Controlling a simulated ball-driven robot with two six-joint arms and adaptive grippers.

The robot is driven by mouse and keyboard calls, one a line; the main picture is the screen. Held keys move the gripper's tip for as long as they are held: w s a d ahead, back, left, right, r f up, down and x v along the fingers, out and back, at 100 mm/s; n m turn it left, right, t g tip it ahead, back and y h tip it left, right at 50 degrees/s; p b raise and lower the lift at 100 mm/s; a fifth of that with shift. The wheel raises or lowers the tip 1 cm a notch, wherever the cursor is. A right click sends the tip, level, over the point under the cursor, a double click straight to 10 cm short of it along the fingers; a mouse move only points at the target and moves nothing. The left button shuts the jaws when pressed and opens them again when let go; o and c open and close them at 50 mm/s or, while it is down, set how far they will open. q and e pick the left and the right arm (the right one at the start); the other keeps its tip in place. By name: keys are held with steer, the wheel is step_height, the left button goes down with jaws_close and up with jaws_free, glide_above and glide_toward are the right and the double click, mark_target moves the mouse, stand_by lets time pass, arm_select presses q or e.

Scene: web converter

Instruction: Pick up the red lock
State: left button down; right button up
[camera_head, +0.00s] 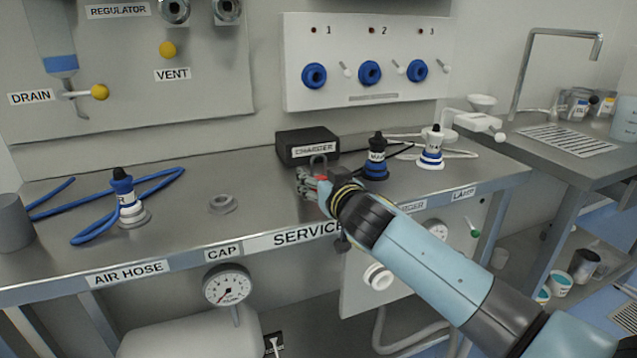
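The red lock (322,178) shows as a small red patch with a grey shackle loop above it, near the front of the charger box on the steel bench. Most of its body is hidden by my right gripper. My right gripper (310,182) reaches in from the lower right, with its fingers at the lock. Whether the fingers are closed on it or only around it is too small to tell. My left gripper is not in view.
The black charger box (307,147) stands just behind the lock. A black-and-blue connector (376,158) and a white-and-blue connector (432,148) stand to the right. A grey cap ring (222,203) and the air hose connector (128,198) are left, with clear bench between.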

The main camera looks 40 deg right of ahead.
steer(key=c, duration=0.8)
steer(key=shift+r, duration=0.1)
steer(key=shift+c, duration=0.2)
